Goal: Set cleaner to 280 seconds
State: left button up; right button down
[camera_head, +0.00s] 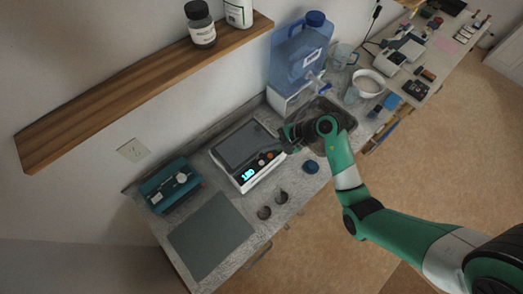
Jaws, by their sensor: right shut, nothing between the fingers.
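The cleaner (229,177) is a white box with a dark top, standing on the grey counter. Its front panel has a lit blue display (248,174) that appears to read 180. Small knobs or buttons (266,159), some orange, sit to the right of the display. My right gripper (284,143) is shut and empty at the cleaner's right end, close to the panel's right side. I cannot tell whether it touches the cleaner. My left gripper is not in view.
A sink (345,116) lies behind my right arm. A blue water jug (300,55) stands behind. A teal device (170,186) and a grey mat (210,236) are left. Small dark cups (281,197) and a blue lid-like object (311,167) lie in front. A wooden shelf (120,100) hangs above.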

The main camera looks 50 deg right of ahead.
jog(key=b, duration=0.7)
send_over(262, 163)
jog(key=f, duration=0.5)
jog(key=d+f, duration=0.1)
jog(key=f, duration=0.1)
jog(key=shift+s+f, duration=0.2)
jog(key=shift+s, duration=0.1)
jog(key=shift+f+b, duration=0.35)
jog(key=shift+f, duration=0.35)
jog(key=shift+f, duration=0.1)
jog(key=shift+f, duration=0.25)
dwell(0.3)
jog(key=shift+f+b, duration=0.35)
jog(key=shift+b, duration=0.1)
dwell(0.3)
dwell(0.4)
jog(key=shift+r+p, duration=0.75)
jog(key=shift+p, duration=0.05)
jog(key=shift+r, duration=0.1)
